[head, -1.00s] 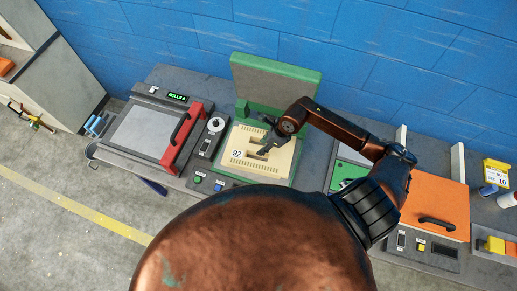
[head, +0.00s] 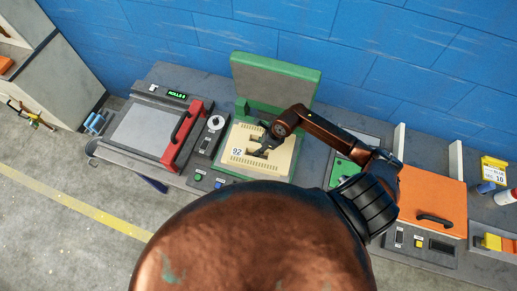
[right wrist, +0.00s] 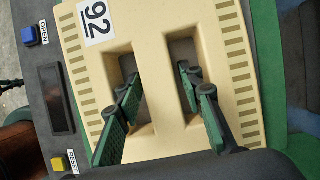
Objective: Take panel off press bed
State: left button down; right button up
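The panel is a cream foam piece (head: 286,157) marked 92, with slots along two edges and two openings beside a central bar. It lies on the green press bed (right wrist: 268,62), and the raised green lid (head: 275,84) stands behind it. My right gripper (head: 259,150) is over the panel's middle. In the right wrist view its two green-padded fingers (right wrist: 159,86) are apart, one at each opening, with the panel's bar (right wrist: 158,70) between them. I cannot see a finger pressing on the bar. How deep the fingertips reach is hard to tell. My left gripper is not in view.
A grey press with a red handle bar (head: 180,137) stands to the left. An orange-lidded press (head: 432,200) stands to the right. A blue OPEN button (right wrist: 29,36) and a yellow button (right wrist: 58,164) are beside the bed. The blue wall is behind.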

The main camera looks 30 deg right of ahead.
jog(key=shift+f, duration=0.2)
dwell(0.3)
grip_shut()
